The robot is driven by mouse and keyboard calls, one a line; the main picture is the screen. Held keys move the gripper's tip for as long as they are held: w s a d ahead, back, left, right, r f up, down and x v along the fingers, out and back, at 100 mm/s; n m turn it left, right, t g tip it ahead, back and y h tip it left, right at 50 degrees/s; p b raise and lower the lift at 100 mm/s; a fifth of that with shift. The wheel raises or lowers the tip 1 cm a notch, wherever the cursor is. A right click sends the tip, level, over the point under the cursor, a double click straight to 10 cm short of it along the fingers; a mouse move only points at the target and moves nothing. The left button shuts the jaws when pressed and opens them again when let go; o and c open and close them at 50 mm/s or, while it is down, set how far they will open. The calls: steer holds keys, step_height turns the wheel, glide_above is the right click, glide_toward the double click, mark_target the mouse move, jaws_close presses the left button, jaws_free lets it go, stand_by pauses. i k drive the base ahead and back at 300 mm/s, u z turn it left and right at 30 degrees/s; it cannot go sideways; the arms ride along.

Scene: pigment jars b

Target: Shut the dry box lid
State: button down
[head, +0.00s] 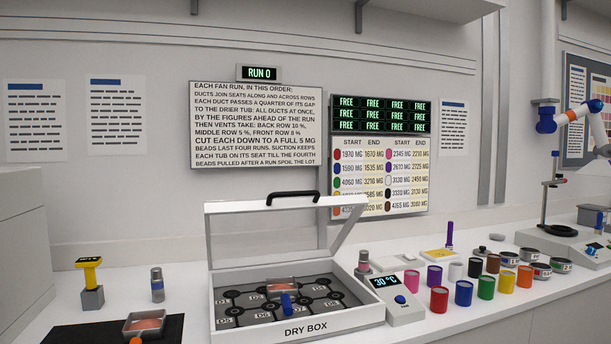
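The dry box (305,327) is a white case on the bench, slightly left of centre in the head view. Its clear, white-framed lid (262,207) stands raised and leans at the back, with a black handle (292,196) on its top edge. Inside, a dark floor carries marked seats joined by ducts. A small tub (282,284) with pinkish content and a blue handle sits among them. An arm with blue and orange joints shows at the far right edge.
A controller reading 30 °C (394,298) stands close beside the box's right side. Several coloured jars (463,294) stand further right. On the left are a dark mat (75,335) with a tray (146,325), a yellow-topped stand (90,282) and a grey bottle (157,285).

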mark_target(360, 201)
steer(key=u, duration=0.1)
steer(key=i, duration=0.85)
steer(key=u, duration=0.5)
